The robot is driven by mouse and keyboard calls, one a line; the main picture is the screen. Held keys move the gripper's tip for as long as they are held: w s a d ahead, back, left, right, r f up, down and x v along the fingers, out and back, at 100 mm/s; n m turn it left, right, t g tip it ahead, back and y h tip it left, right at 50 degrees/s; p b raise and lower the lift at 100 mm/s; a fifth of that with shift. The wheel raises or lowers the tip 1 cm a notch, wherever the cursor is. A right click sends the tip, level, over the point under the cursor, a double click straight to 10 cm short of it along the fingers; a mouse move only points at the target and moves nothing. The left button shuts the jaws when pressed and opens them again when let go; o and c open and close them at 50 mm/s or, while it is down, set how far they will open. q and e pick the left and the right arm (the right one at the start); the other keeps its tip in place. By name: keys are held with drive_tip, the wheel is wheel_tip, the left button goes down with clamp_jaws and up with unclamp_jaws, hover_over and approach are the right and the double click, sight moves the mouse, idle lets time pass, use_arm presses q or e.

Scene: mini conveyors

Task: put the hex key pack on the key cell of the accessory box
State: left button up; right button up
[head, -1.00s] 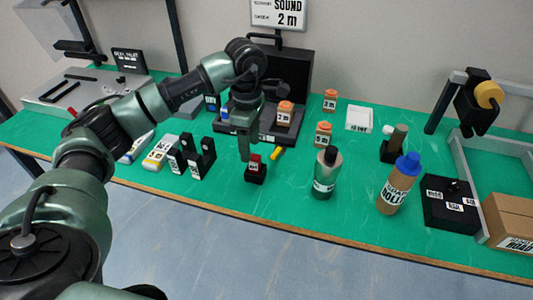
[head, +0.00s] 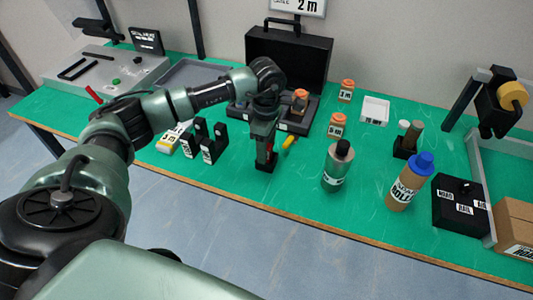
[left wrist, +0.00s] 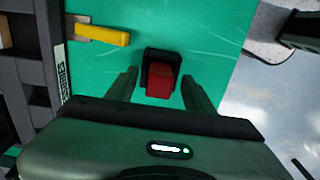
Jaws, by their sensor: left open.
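The red block (left wrist: 160,86), which I take to be the hex key pack, sits in a small black holder (left wrist: 163,56) on the green bench. In the head view the holder (head: 266,167) is partly covered by my left gripper (head: 265,150). In the left wrist view the left gripper (left wrist: 160,92) is open, one finger on each side of the red block, with gaps to it. The open black case (head: 290,62) behind, probably the accessory box, has a low compartment tray in front. My arm hides part of it, and I cannot make out the key cell.
A yellow-handled tool (head: 289,143) lies close by the holder. Black upright stands (head: 208,142) are to its left, a dark-capped bottle (head: 338,165) to its right. Orange-lidded jars (head: 337,126) stand behind. A blue-capped bottle (head: 410,182) is farther right. The bench's front strip is clear.

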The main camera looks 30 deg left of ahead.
use_arm(q)
clamp_jaws()
